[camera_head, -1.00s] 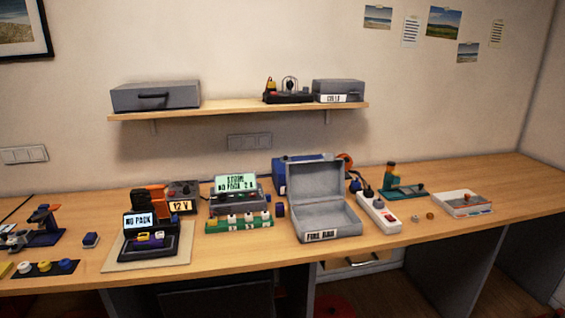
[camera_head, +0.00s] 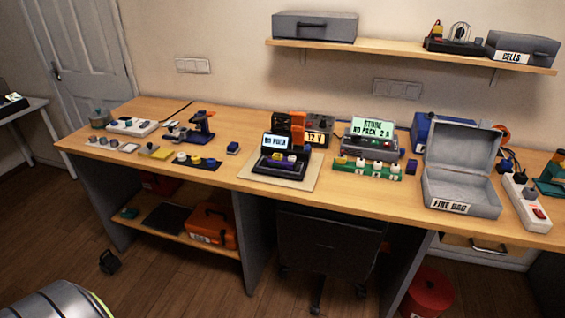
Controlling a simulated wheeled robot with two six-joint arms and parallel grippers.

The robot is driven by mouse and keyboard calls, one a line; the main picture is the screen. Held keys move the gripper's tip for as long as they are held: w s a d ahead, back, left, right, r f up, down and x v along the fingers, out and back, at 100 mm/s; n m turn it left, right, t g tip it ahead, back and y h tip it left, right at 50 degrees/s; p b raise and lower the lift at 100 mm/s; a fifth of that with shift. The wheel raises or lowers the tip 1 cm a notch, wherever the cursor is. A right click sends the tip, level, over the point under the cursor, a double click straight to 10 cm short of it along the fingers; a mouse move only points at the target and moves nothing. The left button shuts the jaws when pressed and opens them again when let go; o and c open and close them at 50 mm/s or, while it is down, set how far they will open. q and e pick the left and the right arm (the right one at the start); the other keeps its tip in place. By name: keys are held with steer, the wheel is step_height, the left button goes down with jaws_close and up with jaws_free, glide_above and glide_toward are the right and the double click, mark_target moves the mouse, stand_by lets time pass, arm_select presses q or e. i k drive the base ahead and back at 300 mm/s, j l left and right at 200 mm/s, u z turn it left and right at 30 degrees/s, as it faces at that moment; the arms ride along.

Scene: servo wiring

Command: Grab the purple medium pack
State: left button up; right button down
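Several small purple or blue pieces are on the bench, and I cannot tell which is the purple medium pack. One dark blue block (camera_head: 232,147) stands alone left of the black tester (camera_head: 276,140), whose display reads "NO PACK". A purple piece (camera_head: 290,158) sits beside a yellow one at the tester's front. A blue-purple piece (camera_head: 210,164) is at the right end of a dark strip, beside yellow and white ones. Another dark blue block (camera_head: 411,166) is right of the green charger strip (camera_head: 367,170). Neither gripper is in view.
An open grey box labelled "FIRE BAG" (camera_head: 450,206) and a white power strip (camera_head: 526,205) are at right. A blue driver-like tool (camera_head: 201,124) stands at left. A chair (camera_head: 330,240) is under the bench. A rounded grey object (camera_head: 55,303) fills the lower left corner.

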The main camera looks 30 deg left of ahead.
mark_target(277, 161)
steer(key=i+l+u, duration=0.2)
steer(key=u, duration=0.15)
steer(key=i+l+u, duration=0.15)
steer(key=u, duration=0.2)
steer(key=i+l+u, duration=0.1)
steer(key=l+u, duration=0.25)
